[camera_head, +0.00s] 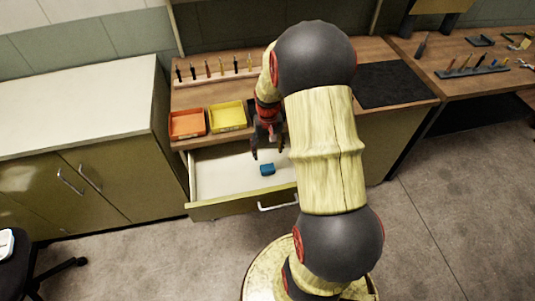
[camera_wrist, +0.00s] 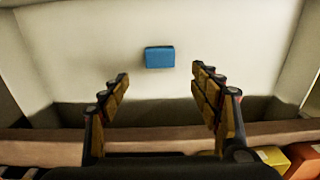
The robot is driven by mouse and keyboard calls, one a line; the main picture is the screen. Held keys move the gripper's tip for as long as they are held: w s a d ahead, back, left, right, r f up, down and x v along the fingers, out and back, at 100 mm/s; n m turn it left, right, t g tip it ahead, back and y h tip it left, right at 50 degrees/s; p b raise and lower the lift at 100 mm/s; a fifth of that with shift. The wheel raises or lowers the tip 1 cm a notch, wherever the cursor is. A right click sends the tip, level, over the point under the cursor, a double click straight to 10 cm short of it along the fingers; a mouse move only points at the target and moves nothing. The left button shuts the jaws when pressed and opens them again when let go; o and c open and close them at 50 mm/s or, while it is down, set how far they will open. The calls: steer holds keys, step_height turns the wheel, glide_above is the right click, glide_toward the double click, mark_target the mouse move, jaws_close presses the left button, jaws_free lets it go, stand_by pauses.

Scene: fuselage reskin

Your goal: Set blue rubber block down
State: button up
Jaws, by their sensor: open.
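The blue rubber block (camera_head: 267,169) lies on the pale floor of an open drawer (camera_head: 215,175). In the wrist view the block (camera_wrist: 160,57) rests flat on the drawer floor, beyond the fingertips and centred between them. My gripper (camera_head: 268,152) is over the drawer, with its fingers spread. In the wrist view the gripper (camera_wrist: 160,82) is open and empty, and its fingers are apart from the block. My arm covers the right part of the drawer in the head view.
An orange tray (camera_head: 187,123) and a yellow tray (camera_head: 228,115) stand on the wooden bench above the drawer. Behind them is a rack of several tools (camera_head: 215,77). A black mat (camera_head: 390,83) lies at right. The drawer floor around the block is clear.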

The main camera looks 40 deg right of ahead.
steer(key=s+a+r+n+t, duration=0.1)
steer(key=a+r+n, duration=0.1)
steer(key=a+r, duration=0.65)
steer(key=a+r+n+t, duration=0.1)
steer(key=a+r+t, duration=0.1)
steer(key=a+r, duration=0.65)
steer(key=s+a+r+n+t, duration=0.2)
steer(key=s+a+r+n, duration=0.1)
steer(key=s+a+r, duration=0.6)
steer(key=s+r, duration=0.2)
steer(key=s, duration=0.1)
steer(key=shift+s+a+r+t, duration=0.3)
steer(key=shift+s+a+r, duration=0.05)
steer(key=shift+a+r, duration=0.05)
steer(key=shift+d, duration=0.1)
